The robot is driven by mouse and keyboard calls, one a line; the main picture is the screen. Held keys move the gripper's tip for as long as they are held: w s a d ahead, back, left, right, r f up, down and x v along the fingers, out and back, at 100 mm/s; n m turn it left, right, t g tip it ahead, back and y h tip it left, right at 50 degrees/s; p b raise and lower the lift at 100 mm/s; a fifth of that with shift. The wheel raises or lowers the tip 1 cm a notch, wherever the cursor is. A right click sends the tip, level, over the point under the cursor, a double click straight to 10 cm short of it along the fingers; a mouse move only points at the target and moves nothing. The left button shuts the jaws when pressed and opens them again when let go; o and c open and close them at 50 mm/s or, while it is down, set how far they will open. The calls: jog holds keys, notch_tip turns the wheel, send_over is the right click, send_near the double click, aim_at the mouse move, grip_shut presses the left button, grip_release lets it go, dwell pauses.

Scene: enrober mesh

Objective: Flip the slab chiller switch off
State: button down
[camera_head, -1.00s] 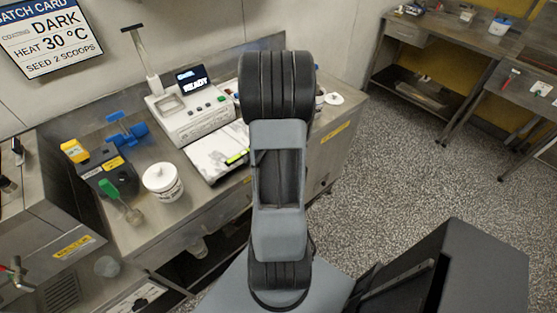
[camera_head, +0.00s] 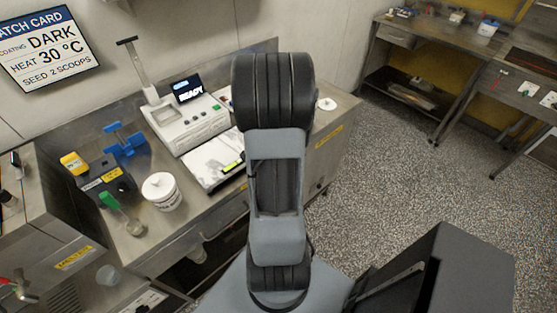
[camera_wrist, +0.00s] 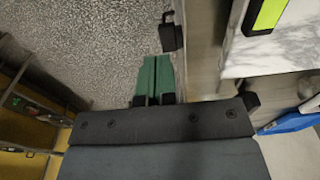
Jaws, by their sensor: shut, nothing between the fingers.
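My gripper (camera_wrist: 155,80) shows in the wrist view with its green fingers shut and together, nothing between them. It is over the speckled floor, beside the metal counter side. A small black part (camera_wrist: 172,35) with a short tab sits at that side, just beyond and right of the fingertips; I cannot tell for sure that it is the slab chiller switch or how it is set. The white marble slab (camera_wrist: 285,48) with a yellow-green strip is at the upper right. In the head view, the slab (camera_head: 208,165) lies on the counter left of my arm, which hides my gripper.
A batch card (camera_head: 45,47) hangs on the wall. The floor (camera_head: 385,165) to the right is clear.

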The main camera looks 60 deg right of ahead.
notch_tip(320, 180, up, 9)
jog(key=shift+a+f, duration=0.15)
jog(key=shift+f, duration=0.05)
jog(key=shift+w, duration=0.1)
dwell(0.7)
